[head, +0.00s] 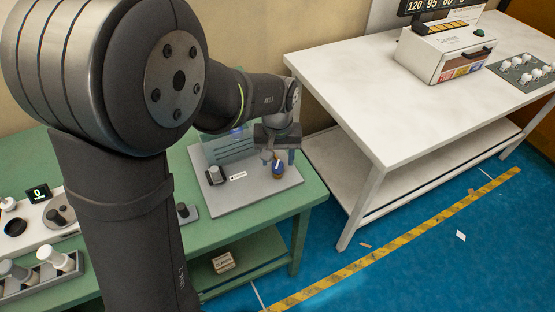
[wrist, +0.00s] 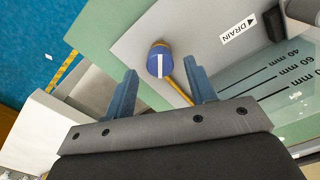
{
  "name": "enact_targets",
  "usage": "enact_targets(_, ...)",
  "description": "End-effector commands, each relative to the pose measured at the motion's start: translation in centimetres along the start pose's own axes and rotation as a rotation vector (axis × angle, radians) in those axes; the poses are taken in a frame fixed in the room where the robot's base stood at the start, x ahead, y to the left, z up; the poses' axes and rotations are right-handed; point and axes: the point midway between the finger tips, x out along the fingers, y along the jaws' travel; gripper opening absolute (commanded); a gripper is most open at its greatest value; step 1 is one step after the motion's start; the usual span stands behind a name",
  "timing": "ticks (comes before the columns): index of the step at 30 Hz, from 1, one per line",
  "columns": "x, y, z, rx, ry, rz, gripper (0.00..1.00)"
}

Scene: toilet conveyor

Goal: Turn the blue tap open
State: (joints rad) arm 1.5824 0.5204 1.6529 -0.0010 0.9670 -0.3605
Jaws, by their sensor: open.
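The blue tap (wrist: 160,62) is a round blue knob with a white stripe, on a grey panel (wrist: 125,45). In the wrist view it lies ahead of the fingertips, with a thin brass rod running from it between the fingers. In the head view the tap (head: 278,172) is partly covered by my gripper (head: 278,157), which is over the right part of the panel. My gripper (wrist: 160,80) is open, with one blue finger on each side of the tap. I cannot tell whether either finger touches it.
A "DRAIN" label (wrist: 238,28) and a clear tank with mm marks (wrist: 270,85) are beside the tap. A dark knob (head: 215,174) stands on the panel. The panel rests on a green table (head: 300,196); a white table (head: 370,100) is to the right.

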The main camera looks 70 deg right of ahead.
Motion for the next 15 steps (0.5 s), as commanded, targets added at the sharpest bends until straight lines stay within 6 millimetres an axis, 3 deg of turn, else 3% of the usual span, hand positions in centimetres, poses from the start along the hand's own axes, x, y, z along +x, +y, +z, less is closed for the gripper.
enact_targets(4, 1.3, 0.0, 0.0, 0.0, -0.001, 0.0, 0.51)
enact_targets(14, 1.6, 0.0, 0.0, 0.0, 0.0, 0.0, 0.51)
enact_targets(15, 1.6, 0.0, 0.0, 0.0, 0.0, 0.0, 0.45)
